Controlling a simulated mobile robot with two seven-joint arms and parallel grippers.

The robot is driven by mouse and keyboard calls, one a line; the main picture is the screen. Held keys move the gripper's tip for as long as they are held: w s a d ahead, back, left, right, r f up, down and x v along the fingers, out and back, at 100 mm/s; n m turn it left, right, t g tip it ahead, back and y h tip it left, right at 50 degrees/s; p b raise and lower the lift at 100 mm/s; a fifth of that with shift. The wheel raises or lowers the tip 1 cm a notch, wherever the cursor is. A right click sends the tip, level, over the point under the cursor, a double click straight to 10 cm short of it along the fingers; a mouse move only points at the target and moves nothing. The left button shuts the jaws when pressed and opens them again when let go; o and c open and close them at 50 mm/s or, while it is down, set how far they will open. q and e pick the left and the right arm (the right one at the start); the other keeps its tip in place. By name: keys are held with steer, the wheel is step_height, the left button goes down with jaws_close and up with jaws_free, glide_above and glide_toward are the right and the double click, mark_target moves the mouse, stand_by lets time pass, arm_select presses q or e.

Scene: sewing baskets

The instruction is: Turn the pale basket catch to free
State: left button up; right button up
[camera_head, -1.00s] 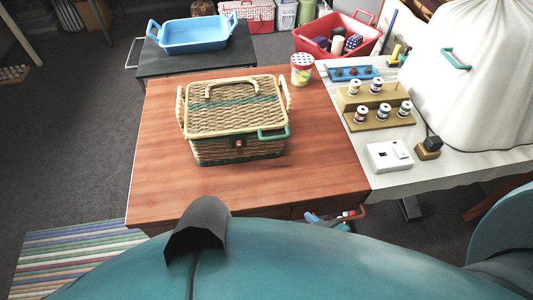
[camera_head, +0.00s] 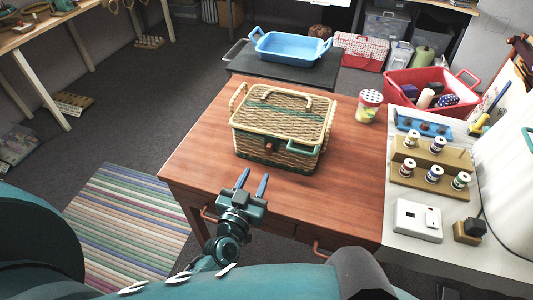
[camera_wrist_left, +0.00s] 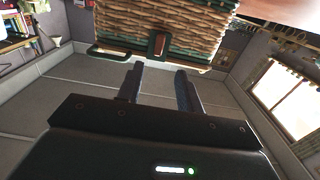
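The pale wicker basket (camera_head: 262,130) with green trim stands on the wooden table, its lid down and its handle on top. Its catch (camera_head: 269,147) is a small brown-red piece at the middle of the front. The catch also shows in the left wrist view (camera_wrist_left: 157,44), on the basket (camera_wrist_left: 185,22). My left gripper (camera_head: 254,182) is in front of the basket at the table's front edge, fingers apart and empty. In the left wrist view its fingers (camera_wrist_left: 158,88) point toward the catch without touching it. My right gripper is not in view.
The wooden table (camera_head: 345,160) is clear around the basket, with a lidded cup (camera_head: 368,106) at back right. A blue tray (camera_head: 290,46) stands behind. Thread spools on a wooden rack (camera_head: 425,175) and a white box (camera_head: 418,220) are at right.

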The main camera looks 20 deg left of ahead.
mark_target(268, 151)
arm_select(q)
steer(key=w, duration=0.9)
steer(key=shift+w+d, duration=0.1)
steer(key=shift+d, duration=0.2)
steer(key=shift+c, duration=0.4)
jaws_close()
